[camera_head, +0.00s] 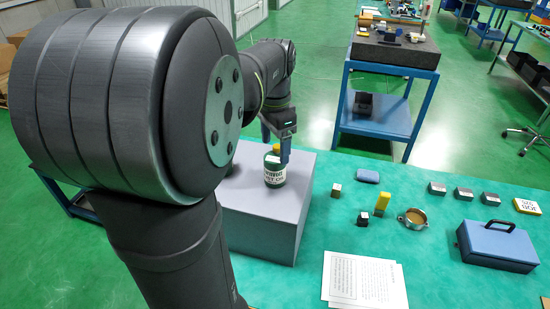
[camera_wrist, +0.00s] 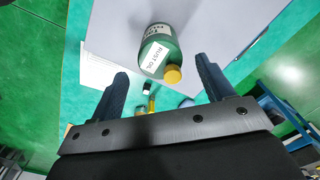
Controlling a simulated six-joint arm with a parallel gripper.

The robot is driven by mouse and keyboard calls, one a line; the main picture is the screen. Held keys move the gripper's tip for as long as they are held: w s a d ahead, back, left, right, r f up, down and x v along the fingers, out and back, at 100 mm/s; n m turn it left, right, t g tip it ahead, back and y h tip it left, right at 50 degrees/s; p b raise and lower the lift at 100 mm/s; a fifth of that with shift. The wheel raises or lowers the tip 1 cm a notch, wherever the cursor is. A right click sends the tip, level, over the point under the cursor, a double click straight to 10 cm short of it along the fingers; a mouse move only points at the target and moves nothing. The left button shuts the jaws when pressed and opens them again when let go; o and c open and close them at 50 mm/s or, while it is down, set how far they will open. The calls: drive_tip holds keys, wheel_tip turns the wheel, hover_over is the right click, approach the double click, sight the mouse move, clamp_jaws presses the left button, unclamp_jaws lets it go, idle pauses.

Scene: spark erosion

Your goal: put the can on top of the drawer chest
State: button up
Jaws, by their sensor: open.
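The can (camera_head: 274,172) is dark green with a yellow cap and a white label. It stands upright on the flat top of the grey drawer chest (camera_head: 255,208), near the chest's back right part. It also shows in the wrist view (camera_wrist: 153,44), with its cap towards me. My gripper (camera_head: 276,140) is just above the can. Its fingers are spread apart, one on each side of the cap in the wrist view (camera_wrist: 163,76). My arm hides the left part of the chest top.
The green table right of the chest holds paper sheets (camera_head: 365,280), a yellow-topped object (camera_head: 382,203), a round metal clamp (camera_head: 413,218), a blue case (camera_head: 496,245) and several small blocks. A blue stand with a stone slab (camera_head: 394,50) is behind the table.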

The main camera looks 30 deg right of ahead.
sight(275, 157)
wheel_tip(275, 157, up, 6)
drive_tip(key=shift+f, duration=0.15)
idle(0.3)
wheel_tip(275, 157, down, 12)
drive_tip(key=shift+f, duration=0.15)
wheel_tip(275, 157, up, 2)
drive_tip(key=shift+r, duration=1.05)
